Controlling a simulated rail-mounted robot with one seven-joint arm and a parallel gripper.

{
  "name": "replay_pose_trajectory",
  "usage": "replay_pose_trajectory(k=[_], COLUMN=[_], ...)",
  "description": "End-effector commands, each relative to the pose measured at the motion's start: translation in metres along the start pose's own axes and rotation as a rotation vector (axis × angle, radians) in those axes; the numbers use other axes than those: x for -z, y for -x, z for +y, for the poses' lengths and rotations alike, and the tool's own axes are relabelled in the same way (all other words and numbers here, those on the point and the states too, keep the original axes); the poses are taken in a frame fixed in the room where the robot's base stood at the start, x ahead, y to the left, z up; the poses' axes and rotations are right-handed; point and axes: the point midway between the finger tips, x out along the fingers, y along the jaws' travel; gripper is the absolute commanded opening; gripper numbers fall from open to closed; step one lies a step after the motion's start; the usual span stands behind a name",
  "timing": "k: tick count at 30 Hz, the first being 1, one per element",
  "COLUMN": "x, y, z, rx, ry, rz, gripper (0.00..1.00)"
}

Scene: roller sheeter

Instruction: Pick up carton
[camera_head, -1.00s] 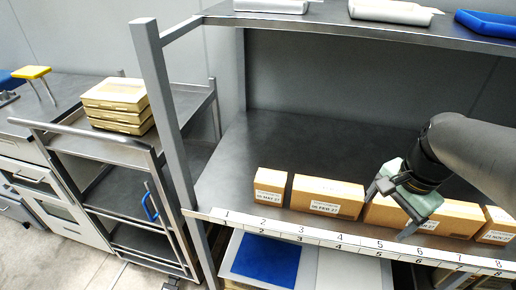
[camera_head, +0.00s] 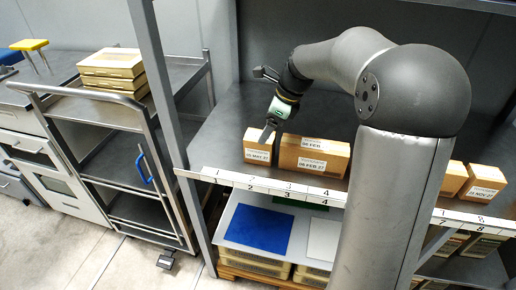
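Several brown cartons stand in a row along the front of the shelf. A small carton (camera_head: 258,144) with a dated white label stands above marks 1 and 2. A longer carton (camera_head: 330,158), labelled 08 FEB 27, stands to its right. Another carton (camera_head: 483,184) stands at the far right, beside a partly hidden one (camera_head: 453,180). My gripper (camera_head: 261,106) is open and empty. Its near finger is in front of the small carton's right edge in this view; I cannot tell whether it touches. My arm hides the middle of the row.
A numbered strip (camera_head: 262,183) runs along the shelf edge. A lower shelf holds a blue sheet (camera_head: 258,229) and a white sheet (camera_head: 324,240). A shelf post (camera_head: 160,85) stands at left, beside a cart (camera_head: 113,117) with stacked yellowish boxes (camera_head: 112,69).

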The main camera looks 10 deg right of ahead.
Motion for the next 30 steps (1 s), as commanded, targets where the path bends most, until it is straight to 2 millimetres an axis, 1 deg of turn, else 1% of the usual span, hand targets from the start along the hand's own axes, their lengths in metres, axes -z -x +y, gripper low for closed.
replay_pose_trajectory(k=[1, 3, 6, 11, 19, 23, 29, 30], x=[0.0, 0.001, 0.0, 0.001, 0.002, 0.002, 0.002, 0.002], y=[-0.011, -0.022, -0.032, -0.041, -0.079, -0.087, -0.088, -0.088], z=[0.001, 0.001, 0.0, 0.0, 0.0, 0.0, 0.0, 0.0], rx=[-0.004, -0.003, -0.002, -0.002, -0.003, 0.001, 0.001, 0.001], ry=[0.001, 0.001, 0.001, 0.001, 0.002, 0.001, 0.002, 0.002], rz=[0.0, 0.001, 0.001, 0.001, 0.001, 0.001, 0.001, 0.001], gripper=[0.8, 0.8, 0.8, 0.8, 0.8, 0.8, 0.8, 0.72])
